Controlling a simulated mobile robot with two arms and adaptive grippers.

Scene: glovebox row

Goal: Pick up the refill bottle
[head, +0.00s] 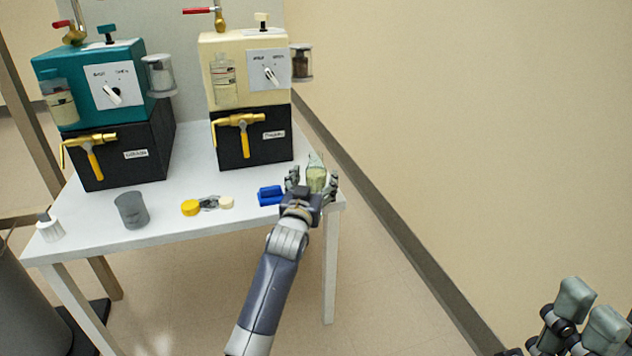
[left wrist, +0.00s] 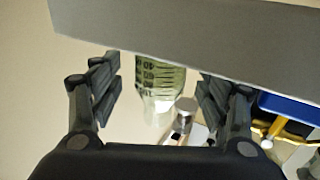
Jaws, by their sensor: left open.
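The refill bottle (head: 316,177) is a clear, graduated bottle with pale green contents, standing near the right front corner of the white table (head: 170,215). My left gripper (head: 311,180) reaches in from the front, open, with a finger on each side of the bottle. In the left wrist view the bottle (left wrist: 160,75) shows between the spread fingers (left wrist: 157,88), with a gap on both sides. Its dark scale marks are visible there, and a pale grey slab covers part of it. My right gripper (head: 580,318) is at the lower right corner, away from the table; its jaw opening is unclear.
A blue block (head: 270,195) lies just left of the left gripper. Yellow-capped parts (head: 192,207), a grey cup (head: 131,210) and a white-and-grey bottle (head: 49,228) stand farther left. A teal unit (head: 75,65) and a cream unit (head: 235,45) stand behind on black boxes.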

